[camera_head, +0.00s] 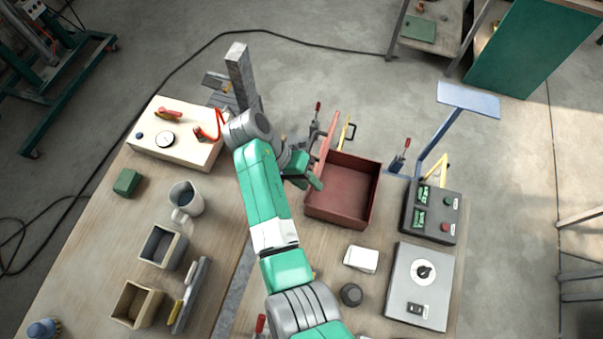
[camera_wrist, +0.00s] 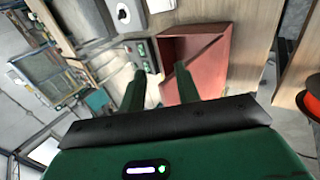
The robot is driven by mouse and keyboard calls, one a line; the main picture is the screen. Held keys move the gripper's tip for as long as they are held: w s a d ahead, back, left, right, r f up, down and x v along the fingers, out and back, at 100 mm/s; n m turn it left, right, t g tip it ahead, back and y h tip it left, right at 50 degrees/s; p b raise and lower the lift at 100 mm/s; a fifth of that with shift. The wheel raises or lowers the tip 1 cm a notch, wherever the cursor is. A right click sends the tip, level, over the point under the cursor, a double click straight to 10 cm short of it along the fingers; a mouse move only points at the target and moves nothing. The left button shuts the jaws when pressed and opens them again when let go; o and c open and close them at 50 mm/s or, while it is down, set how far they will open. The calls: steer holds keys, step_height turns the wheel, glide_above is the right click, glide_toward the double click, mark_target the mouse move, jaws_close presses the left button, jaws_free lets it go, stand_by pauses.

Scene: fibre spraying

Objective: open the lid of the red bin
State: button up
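The red bin (camera_head: 343,190) stands on the right-hand workbench in the head view. Its top is open and its inside looks empty. A lighter red panel (camera_head: 325,146), apparently its lid, stands raised along the bin's left side. My gripper (camera_head: 314,176) is at the bin's left edge, beside this panel; contact cannot be told. In the wrist view the two green fingers (camera_wrist: 160,88) are apart with nothing seen held between them. The red bin (camera_wrist: 197,62) shows there behind and to the right of the fingers.
A black control box (camera_head: 432,211) and a grey box with a dial (camera_head: 417,286) stand right of the bin. A white block (camera_head: 361,259) and a dark round pot (camera_head: 351,295) sit in front. A blue stand (camera_head: 436,140) rises behind right. A pitcher (camera_head: 186,198) stands on the left bench.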

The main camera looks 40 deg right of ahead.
steer(key=shift+s, duration=0.1)
steer(key=n+t+h+b, duration=0.7)
steer(key=t+h+b, duration=0.35)
steer(key=b, duration=0.65)
glide_toward(312, 141)
steer(key=x, duration=0.3)
steer(key=shift+g, duration=0.45)
steer(key=x, duration=0.7)
steer(key=shift+w+a+f, duration=0.1)
steer(key=shift+w+f, duration=0.15)
jaws_close()
